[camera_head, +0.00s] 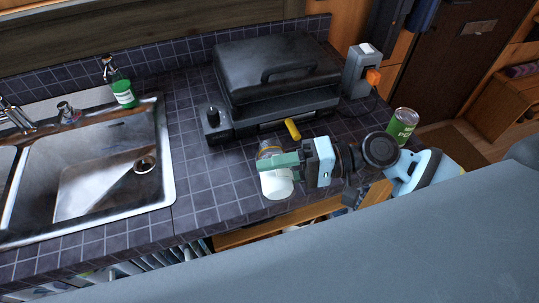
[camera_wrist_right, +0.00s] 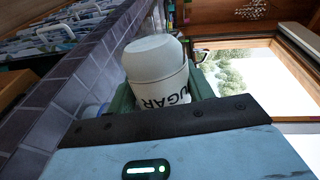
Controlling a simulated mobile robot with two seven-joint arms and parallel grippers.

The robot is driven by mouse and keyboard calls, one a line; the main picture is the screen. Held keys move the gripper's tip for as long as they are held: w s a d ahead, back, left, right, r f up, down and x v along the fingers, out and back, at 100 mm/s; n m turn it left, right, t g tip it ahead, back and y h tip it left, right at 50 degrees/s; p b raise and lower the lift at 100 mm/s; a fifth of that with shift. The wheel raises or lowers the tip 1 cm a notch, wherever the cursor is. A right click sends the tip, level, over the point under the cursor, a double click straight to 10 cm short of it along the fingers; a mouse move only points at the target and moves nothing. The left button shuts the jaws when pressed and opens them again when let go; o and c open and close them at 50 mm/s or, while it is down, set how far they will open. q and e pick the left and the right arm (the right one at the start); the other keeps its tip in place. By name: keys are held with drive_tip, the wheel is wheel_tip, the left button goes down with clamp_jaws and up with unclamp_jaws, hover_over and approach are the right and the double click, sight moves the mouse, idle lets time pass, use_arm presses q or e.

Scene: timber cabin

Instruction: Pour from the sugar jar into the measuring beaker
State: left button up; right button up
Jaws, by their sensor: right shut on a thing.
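The white sugar jar (camera_head: 279,187) is in my right gripper (camera_head: 272,163), over the front of the tiled counter. In the right wrist view the jar (camera_wrist_right: 152,60) shows black SUGAR lettering between the green fingers, which are shut on it. Whether the jar is tilted is hard to tell. A clear vessel with a yellowish band (camera_head: 268,148), perhaps the measuring beaker, shows just behind the gripper, partly hidden by it. I cannot tell what it holds or whether the jar touches it. My left gripper is out of view.
A black grill (camera_head: 275,75) stands at the back, with a small yellow object (camera_head: 292,129) before it. A green can (camera_head: 402,124) is at the right and a steel sink (camera_head: 90,175) at the left. Counter left of the jar is clear.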

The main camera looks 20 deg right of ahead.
sight(281, 152)
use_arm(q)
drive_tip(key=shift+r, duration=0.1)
use_arm(e)
drive_tip(key=shift+w+f+m, duration=0.1)
drive_tip(key=shift+m, duration=0.2)
idle(0.3)
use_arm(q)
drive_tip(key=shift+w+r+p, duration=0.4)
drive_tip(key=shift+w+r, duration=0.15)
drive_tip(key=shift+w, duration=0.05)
use_arm(e)
drive_tip(key=shift+w+r+m, duration=0.2)
drive_tip(key=shift+r+m, duration=0.2)
drive_tip(key=shift+m, duration=0.3)
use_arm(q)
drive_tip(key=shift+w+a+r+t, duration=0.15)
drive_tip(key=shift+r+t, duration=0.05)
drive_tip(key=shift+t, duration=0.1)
use_arm(e)
drive_tip(key=shift+w+r+m+g, duration=0.1)
drive_tip(key=shift+r+m+g, duration=0.1)
drive_tip(key=shift+m+g, duration=0.15)
drive_tip(key=shift+w+d+r+m+g, duration=0.15)
drive_tip(key=shift+w+r+m, duration=0.25)
drive_tip(key=shift+m, duration=0.6)
drive_tip(key=shift+w+r+m+g, duration=0.2)
drive_tip(key=shift+w+r+m, duration=0.2)
drive_tip(key=shift+m, duration=0.55)
idle(3.2)
